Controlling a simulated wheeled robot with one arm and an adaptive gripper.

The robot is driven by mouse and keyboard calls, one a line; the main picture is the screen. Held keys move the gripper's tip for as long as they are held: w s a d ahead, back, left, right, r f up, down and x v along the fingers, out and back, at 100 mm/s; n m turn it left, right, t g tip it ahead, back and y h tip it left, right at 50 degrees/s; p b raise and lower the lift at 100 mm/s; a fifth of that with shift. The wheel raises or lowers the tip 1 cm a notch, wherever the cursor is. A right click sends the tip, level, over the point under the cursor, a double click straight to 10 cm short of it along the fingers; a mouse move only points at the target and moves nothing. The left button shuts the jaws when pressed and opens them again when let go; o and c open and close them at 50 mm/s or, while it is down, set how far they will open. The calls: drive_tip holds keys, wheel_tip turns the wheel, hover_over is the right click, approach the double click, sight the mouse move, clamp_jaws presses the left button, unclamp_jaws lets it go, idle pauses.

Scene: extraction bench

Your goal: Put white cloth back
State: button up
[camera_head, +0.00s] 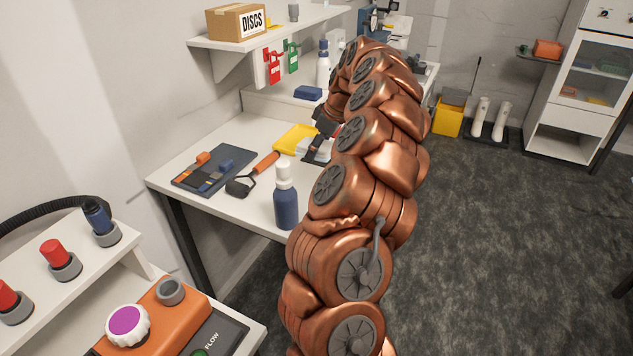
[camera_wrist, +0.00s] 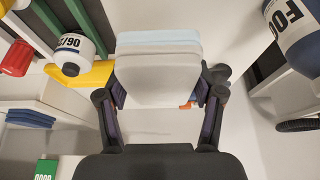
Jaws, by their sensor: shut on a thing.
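My gripper (camera_wrist: 158,110) is shut on a white cloth (camera_wrist: 158,84), a flat pad with rounded corners, with one finger at each side of it in the wrist view. A pale blue layer (camera_wrist: 158,37) shows at its far edge; I cannot tell whether it is part of the held thing. In the head view, my gripper (camera_head: 318,148) is low over the white bench, beside white layers (camera_head: 307,146) and partly hidden by my arm. I cannot tell whether the cloth touches the bench.
On the bench (camera_head: 212,205) are a yellow tray (camera_head: 296,138), an orange-handled roller (camera_head: 262,168), a dark tool mat (camera_head: 213,168), and a blue bottle (camera_head: 286,205) at the front. A blue folded stack (camera_head: 308,92) lies on a ledge behind. A shelf (camera_head: 270,32) overhangs the back.

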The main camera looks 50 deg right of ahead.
sight(329, 158)
wheel_tip(329, 158, down, 6)
drive_tip(key=shift+f+p, duration=0.2)
drive_tip(key=shift+p, duration=0.85)
drive_tip(key=shift+f, duration=1.55)
drive_tip(key=shift+f+b, duration=0.45)
drive_tip(key=shift+b, duration=0.3)
drive_tip(key=o, duration=1.2)
drive_tip(key=shift+s, duration=0.1)
drive_tip(key=shift+r+p, duration=0.5)
drive_tip(key=shift+p, duration=1)
drive_tip(key=shift+s+d+r+b, duration=0.1)
drive_tip(key=shift+d+r+b, duration=0.05)
drive_tip(key=shift+b, duration=0.45)
drive_tip(key=b+v, duration=0.1)
drive_tip(key=v, duration=0.2)
drive_tip(key=b+v, duration=0.1)
drive_tip(key=v, duration=0.3)
drive_tip(key=shift+s+b, duration=0.25)
drive_tip(key=shift+b, duration=0.15)
